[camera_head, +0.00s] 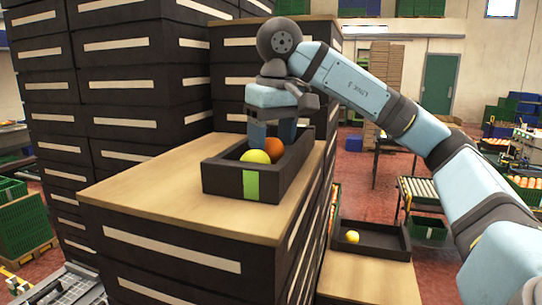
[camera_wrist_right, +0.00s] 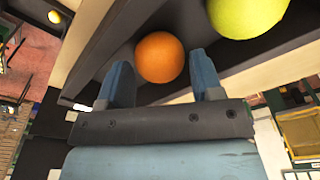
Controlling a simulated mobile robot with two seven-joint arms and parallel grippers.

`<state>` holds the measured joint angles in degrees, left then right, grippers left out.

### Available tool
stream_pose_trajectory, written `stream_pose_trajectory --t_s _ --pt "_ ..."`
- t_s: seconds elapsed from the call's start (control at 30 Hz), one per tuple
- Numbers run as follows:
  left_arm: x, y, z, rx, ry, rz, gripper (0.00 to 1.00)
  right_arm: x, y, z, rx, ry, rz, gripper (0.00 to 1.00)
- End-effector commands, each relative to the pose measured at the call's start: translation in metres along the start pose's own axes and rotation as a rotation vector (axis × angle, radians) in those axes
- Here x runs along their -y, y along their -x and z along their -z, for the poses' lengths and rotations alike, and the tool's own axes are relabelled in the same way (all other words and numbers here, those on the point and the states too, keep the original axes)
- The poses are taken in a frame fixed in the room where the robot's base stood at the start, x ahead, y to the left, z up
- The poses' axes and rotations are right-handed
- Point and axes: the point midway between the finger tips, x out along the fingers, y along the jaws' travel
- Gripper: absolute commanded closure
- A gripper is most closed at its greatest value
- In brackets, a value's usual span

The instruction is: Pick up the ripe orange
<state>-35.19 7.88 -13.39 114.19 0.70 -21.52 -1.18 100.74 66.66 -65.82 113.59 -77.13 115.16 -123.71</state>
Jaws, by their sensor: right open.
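The ripe orange (camera_head: 274,148) lies in a dark tray (camera_head: 222,178) on top of a stack of dark crates. A yellow-green fruit (camera_head: 255,157) lies beside it in the same tray. My right gripper (camera_head: 272,140) is open above the tray, fingers pointing down, close to the orange. In the right wrist view the orange (camera_wrist_right: 159,57) shows just beyond and between the two open fingers (camera_wrist_right: 163,78); I cannot tell whether they touch it. The yellow-green fruit (camera_wrist_right: 247,14) is at the top right there. My left gripper is not in view.
The tray's near wall has a green strip (camera_head: 251,185). A lower dark tray (camera_head: 372,240) with a yellow fruit (camera_head: 352,237) stands to the right. Tall dark crate stacks (camera_head: 120,80) rise behind and left. The wooden top (camera_head: 165,192) around the upper tray is bare at the left.

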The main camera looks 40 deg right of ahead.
Motion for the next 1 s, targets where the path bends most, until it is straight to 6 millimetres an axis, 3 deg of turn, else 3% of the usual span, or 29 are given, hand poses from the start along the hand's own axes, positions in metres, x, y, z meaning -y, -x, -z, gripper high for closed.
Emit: stream_pose_trajectory --t_s 0.03,0.2,0.47,0.5,0.63,1.0 --pt "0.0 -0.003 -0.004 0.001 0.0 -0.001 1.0 0.0 -0.01 -0.001 0.003 0.0 0.0 0.4" --pt "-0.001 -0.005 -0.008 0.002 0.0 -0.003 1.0 0.0 -0.024 -0.001 0.001 0.0 0.0 0.4" --pt "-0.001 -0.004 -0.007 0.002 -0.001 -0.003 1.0 0.0 -0.024 0.0 -0.001 0.0 0.0 0.4" --pt "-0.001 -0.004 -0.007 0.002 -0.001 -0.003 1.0 0.0 -0.024 0.0 -0.001 0.0 0.0 0.42" --pt "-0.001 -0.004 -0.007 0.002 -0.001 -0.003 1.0 0.0 -0.024 0.0 -0.001 0.0 0.0 0.7" --pt "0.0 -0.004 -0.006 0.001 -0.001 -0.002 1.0 0.0 -0.021 0.0 -0.001 0.0 0.0 0.7"
